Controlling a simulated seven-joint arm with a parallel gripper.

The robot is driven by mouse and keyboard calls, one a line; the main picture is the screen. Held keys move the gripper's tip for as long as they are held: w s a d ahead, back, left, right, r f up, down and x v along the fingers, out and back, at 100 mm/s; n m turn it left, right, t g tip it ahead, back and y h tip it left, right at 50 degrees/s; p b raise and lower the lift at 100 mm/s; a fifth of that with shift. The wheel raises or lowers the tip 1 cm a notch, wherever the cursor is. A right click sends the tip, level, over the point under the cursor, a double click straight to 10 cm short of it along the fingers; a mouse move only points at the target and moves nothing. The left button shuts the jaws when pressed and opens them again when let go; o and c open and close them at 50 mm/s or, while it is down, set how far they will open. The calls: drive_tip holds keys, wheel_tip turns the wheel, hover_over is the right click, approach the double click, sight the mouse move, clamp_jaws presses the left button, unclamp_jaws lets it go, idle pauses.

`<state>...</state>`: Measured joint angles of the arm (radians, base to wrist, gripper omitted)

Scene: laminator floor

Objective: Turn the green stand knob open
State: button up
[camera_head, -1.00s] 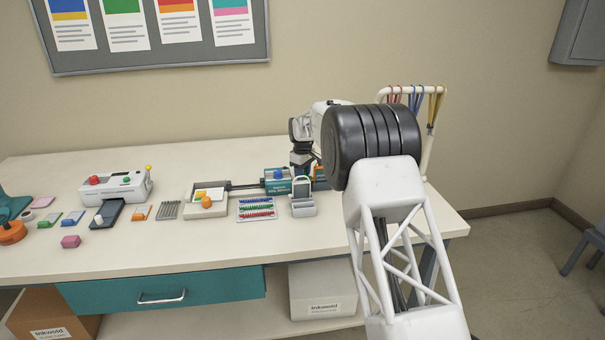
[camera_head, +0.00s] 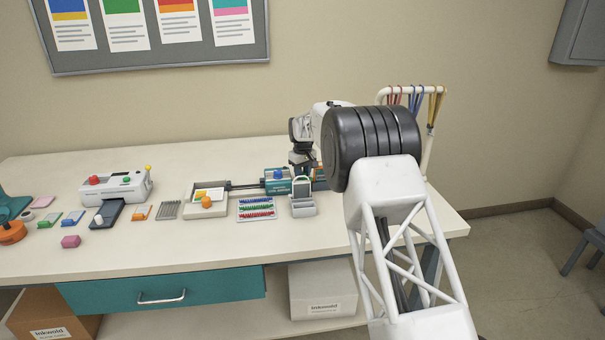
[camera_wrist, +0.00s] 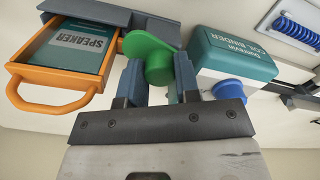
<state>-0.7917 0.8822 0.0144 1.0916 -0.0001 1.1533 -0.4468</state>
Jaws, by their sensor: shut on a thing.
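The green stand knob (camera_wrist: 150,50) shows in the wrist view, at the top middle. My gripper (camera_wrist: 158,80) is shut on it, with one finger on each side of the knob's bar. The knob stands in front of a grey-blue body (camera_wrist: 90,12), which is partly cut off by the frame's top edge. In the head view my gripper (camera_head: 302,172) is at the back of the bench. My arm hides much of the stand there, and the knob cannot be made out.
In the wrist view an orange drawer (camera_wrist: 72,98) with a teal SPEAKER card is left of the knob. A teal coil binder (camera_wrist: 235,55) with a blue knob (camera_wrist: 229,90) is close on the right. A rack with hanging coloured straps (camera_head: 416,91) stands behind my arm.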

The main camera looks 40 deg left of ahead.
drive_tip(key=m, duration=1.4)
idle(0.4)
drive_tip(key=o, duration=0.9)
drive_tip(key=shift+o, duration=0.2)
drive_tip(key=shift+r, duration=3.9)
